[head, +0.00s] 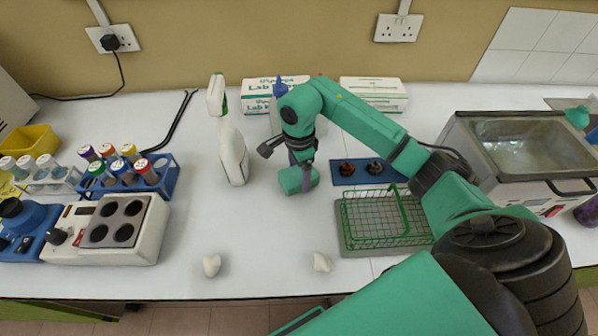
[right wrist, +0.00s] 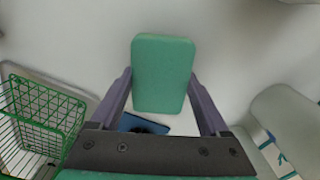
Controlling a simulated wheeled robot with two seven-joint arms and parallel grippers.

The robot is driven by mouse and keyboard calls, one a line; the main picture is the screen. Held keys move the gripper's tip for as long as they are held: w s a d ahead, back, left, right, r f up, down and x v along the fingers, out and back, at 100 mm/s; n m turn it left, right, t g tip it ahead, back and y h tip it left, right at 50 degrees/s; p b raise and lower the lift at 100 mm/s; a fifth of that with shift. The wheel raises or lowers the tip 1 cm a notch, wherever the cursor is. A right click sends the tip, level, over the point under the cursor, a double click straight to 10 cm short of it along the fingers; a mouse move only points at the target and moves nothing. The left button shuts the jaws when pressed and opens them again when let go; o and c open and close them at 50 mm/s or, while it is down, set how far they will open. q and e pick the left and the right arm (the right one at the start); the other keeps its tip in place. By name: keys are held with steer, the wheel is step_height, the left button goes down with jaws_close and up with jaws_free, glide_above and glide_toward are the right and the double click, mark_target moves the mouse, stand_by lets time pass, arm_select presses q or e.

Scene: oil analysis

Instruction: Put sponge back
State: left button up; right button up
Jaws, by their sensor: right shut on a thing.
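The green sponge (head: 297,181) is a rounded block held at the fingertips of my right gripper (head: 303,160), over the middle of the white bench. In the right wrist view the sponge (right wrist: 163,72) sits upright between the two grey fingers of the gripper (right wrist: 163,90), which are shut on its sides. I cannot tell exactly how high it is above the bench. My left gripper is not in view.
A white spray bottle (head: 232,150) stands just left of the sponge. A blue plate (head: 345,180) with two small dark items and a green wire basket (head: 385,236) lie to the right. Two small white lumps (head: 212,265) (head: 322,262) lie near the front edge. Lab boxes (head: 372,89) stand behind.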

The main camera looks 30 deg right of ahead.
mark_target(298, 174)
steer(key=o, duration=1)
steer(key=shift+o, duration=0.2)
steer(key=shift+r+p, duration=0.25)
steer(key=shift+p, duration=0.1)
step_height(298, 174, up, 7)
steer(key=b, duration=0.2)
steer(key=shift+w+f+b, duration=0.1)
steer(key=shift+f+b, duration=0.1)
steer(key=shift+b, duration=0.1)
step_height(298, 174, up, 5)
steer(key=shift+r+p, duration=0.1)
steer(key=shift+p, duration=0.35)
